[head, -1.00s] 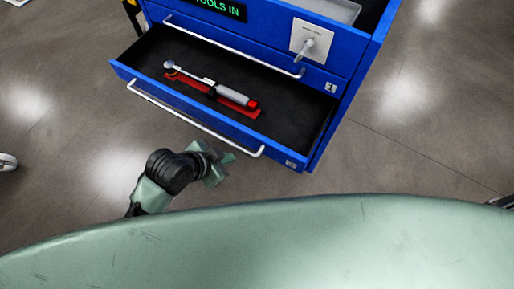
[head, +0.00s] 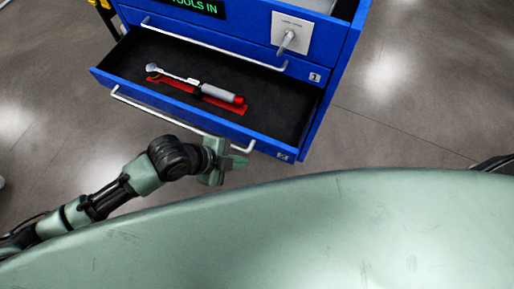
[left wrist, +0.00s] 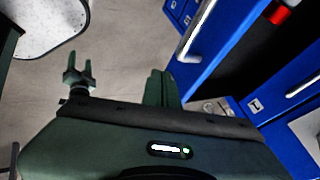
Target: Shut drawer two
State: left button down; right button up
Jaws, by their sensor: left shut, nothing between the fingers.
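Drawer two (head: 200,117) is the lower drawer of a blue cabinet, and it stands pulled out. Its white bar handle (head: 180,122) runs along the front. Inside lies a torque wrench (head: 205,88) with a red grip end on a red strip. My left gripper (head: 238,158) is shut and empty, just in front of the drawer near the handle's right end. I cannot tell whether it touches. In the left wrist view, the shut fingers (left wrist: 160,88) point toward the blue drawer front (left wrist: 220,35).
The drawer above, drawer one (head: 220,46), is shut and has its own bar handle. A white plate with a grey knob (head: 290,35) sits on the cabinet front. Grey floor (head: 400,110) is open to the right. My green body fills the bottom.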

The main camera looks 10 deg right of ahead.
aim_at(267, 152)
pick_arm(q)
jog(key=shift+w+d+f+p, duration=0.2)
jog(key=shift+w+d+f, duration=0.55)
jog(key=shift+d, duration=0.25)
jog(key=shift+w+d+f+p, duration=0.15)
jog(key=shift+w+d+f, duration=0.45)
jog(key=shift+d+f, duration=0.3)
jog(key=shift+w+d+f+p, duration=0.2)
jog(key=shift+w+d+f, duration=0.5)
jog(key=shift+d, duration=0.35)
